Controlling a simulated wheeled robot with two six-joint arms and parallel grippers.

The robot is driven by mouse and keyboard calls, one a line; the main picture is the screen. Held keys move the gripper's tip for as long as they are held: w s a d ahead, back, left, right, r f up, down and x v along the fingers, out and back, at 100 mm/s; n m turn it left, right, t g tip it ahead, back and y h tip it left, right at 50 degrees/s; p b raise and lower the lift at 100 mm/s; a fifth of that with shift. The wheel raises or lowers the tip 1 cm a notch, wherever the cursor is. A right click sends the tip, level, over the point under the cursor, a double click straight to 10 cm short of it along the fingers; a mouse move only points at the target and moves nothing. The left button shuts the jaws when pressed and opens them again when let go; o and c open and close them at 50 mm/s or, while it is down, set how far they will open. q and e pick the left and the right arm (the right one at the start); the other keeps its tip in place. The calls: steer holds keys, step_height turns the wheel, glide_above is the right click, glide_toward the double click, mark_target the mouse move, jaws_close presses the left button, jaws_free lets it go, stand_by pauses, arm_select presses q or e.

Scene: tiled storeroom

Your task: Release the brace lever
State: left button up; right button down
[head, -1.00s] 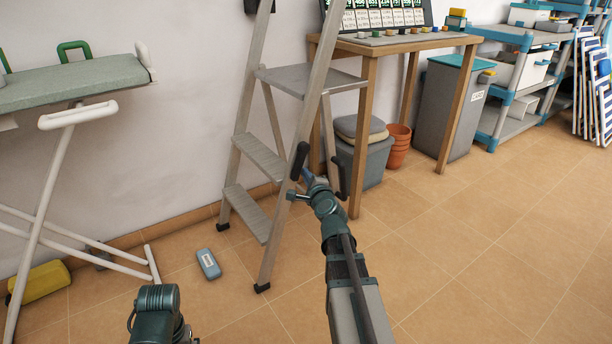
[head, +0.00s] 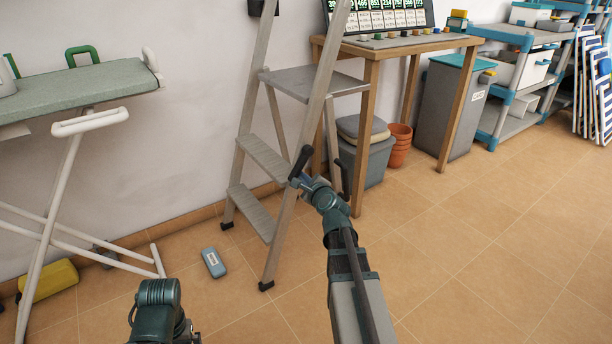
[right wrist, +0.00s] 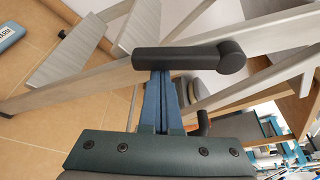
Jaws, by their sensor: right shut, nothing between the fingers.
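The brace lever is a black handle (head: 301,162) on the near rail of the grey stepladder (head: 277,222). In the right wrist view the lever (right wrist: 180,60) lies across the picture, with its round pivot end at the right. My right gripper (head: 298,181) is beside the lever's lower part. In the right wrist view its blue fingers (right wrist: 160,82) are shut together and empty, their tips at the lever's edge. I cannot tell whether they touch it. My left arm shows at the bottom left, but its gripper is out of view.
A second black handle (head: 338,176) shows behind my right wrist. A wooden table (head: 400,44) and a grey bin (head: 364,150) stand right of the ladder. An ironing board (head: 80,90) stands left. A blue-grey box (head: 214,263) lies on the floor. Floor at right is clear.

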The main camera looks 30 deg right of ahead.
mark_target(292, 171)
steer(key=shift+a+r+m+y+p, duration=0.4)
steer(key=shift+a+r+m+p, duration=0.3)
steer(key=shift+a+r+p, duration=0.3)
steer(key=a+r+m+y+p, duration=0.1)
steer(key=m+p, duration=0.1)
steer(key=p, duration=0.1)
steer(key=shift+s+a+r+m+g, duration=0.1)
steer(key=shift+a+r+m+g, duration=0.1)
steer(key=shift+m+g, duration=0.2)
arm_select(q)
step_height(292, 171, up, 6)
steer(key=shift+a+p, duration=0.35)
steer(key=shift+p, duration=0.05)
arm_select(e)
steer(key=shift+a+r+y, duration=0.3)
steer(key=shift+r, duration=0.1)
arm_select(q)
steer(key=shift+r, duration=0.15)
steer(key=shift+f, duration=0.2)
arm_select(e)
steer(key=shift+f, duration=0.1)
